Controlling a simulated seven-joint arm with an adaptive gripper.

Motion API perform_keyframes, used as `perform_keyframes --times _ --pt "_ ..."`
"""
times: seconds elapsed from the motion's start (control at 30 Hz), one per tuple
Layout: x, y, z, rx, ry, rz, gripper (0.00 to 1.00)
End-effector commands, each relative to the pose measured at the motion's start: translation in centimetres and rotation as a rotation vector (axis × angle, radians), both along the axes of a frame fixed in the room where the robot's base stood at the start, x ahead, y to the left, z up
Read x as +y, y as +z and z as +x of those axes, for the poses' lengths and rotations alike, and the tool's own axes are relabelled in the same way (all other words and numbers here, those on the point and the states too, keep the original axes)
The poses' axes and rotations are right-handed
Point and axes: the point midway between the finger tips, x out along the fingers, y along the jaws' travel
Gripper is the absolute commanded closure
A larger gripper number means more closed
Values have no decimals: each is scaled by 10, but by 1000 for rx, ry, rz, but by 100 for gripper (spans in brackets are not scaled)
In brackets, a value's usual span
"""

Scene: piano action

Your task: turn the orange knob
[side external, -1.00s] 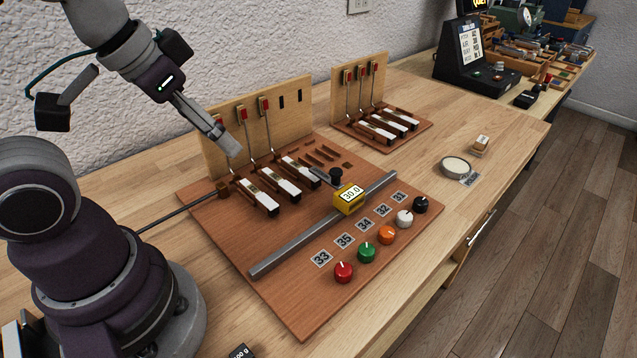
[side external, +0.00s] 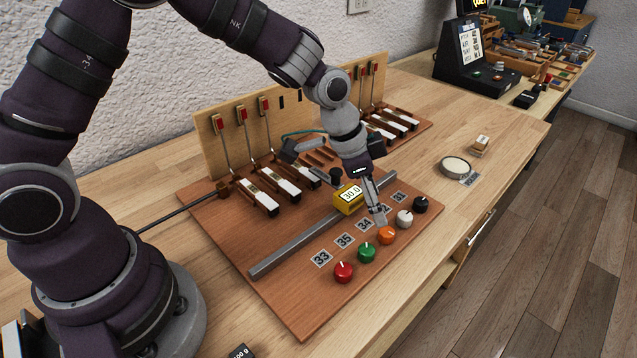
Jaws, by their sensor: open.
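The orange knob (side external: 387,236) stands in the row of knobs near the front right edge of the reddish wooden board (side external: 300,318). It has a pale pointer line on top. My gripper (side external: 380,220) points down just above and behind the orange knob, with its fingertips close to it. I cannot tell whether they touch it. The jaws are open, though the gap between the fingers is hard to see from here. My gripper partly covers the number labels behind the knob.
Close neighbours are the green knob (side external: 366,253) and the white knob (side external: 404,219). The red knob (side external: 344,272) and black knob (side external: 420,205) are at the row's ends. Behind lies a grey rail (side external: 300,248) with a yellow display (side external: 348,199) reading 30.0.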

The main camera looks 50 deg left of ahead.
Motion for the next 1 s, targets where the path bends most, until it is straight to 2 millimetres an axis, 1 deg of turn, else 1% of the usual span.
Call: perform_keyframes --times 0.03,0.1,0.2,0.3,0.43,0.67,1.0 --pt "-3 -12 2 6 -1 0 46" --pt "-7 -26 7 5 0 0 46" --pt "-11 -44 12 4 1 2 46" --pt "-14 -55 16 3 1 2 46" --pt "-16 -61 19 1 1 2 46" --pt "-16 -61 19 1 3 2 46" --pt "-16 -61 19 1 3 2 90"
